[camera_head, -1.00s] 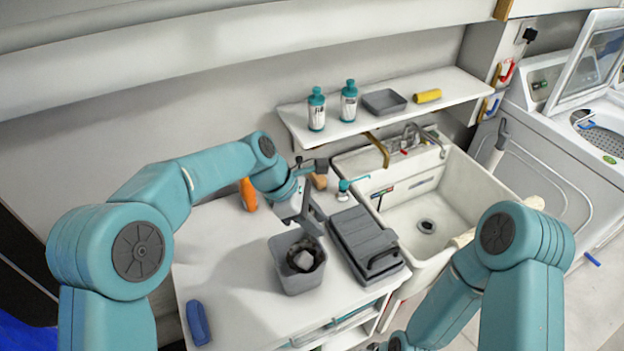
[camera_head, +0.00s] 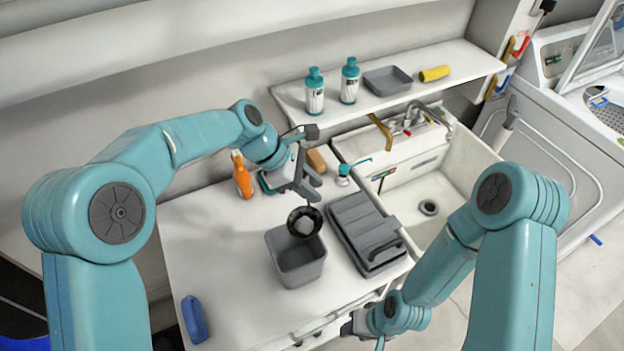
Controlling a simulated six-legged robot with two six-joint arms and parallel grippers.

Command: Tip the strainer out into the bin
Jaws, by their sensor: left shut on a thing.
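The strainer (camera_head: 297,231) is a small dark round cup with a whitish lump inside. It is in the head view, over the back right part of the bin's opening, tilted so its mouth faces me. The bin (camera_head: 299,273) is a grey open square tub on the white counter, and its inside looks empty. My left gripper (camera_head: 303,190) is above and behind the strainer, shut on it; the grip point is partly hidden by the gripper. My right gripper (camera_head: 356,325) is low at the bottom of the picture, in front of the counter; its fingers are not clear.
A grey lidded case (camera_head: 362,235) lies right of the bin, beside the sink (camera_head: 436,192). An orange bottle (camera_head: 242,176) and a soap dispenser (camera_head: 343,172) stand behind. A blue object (camera_head: 194,319) lies front left. The counter left of the bin is clear.

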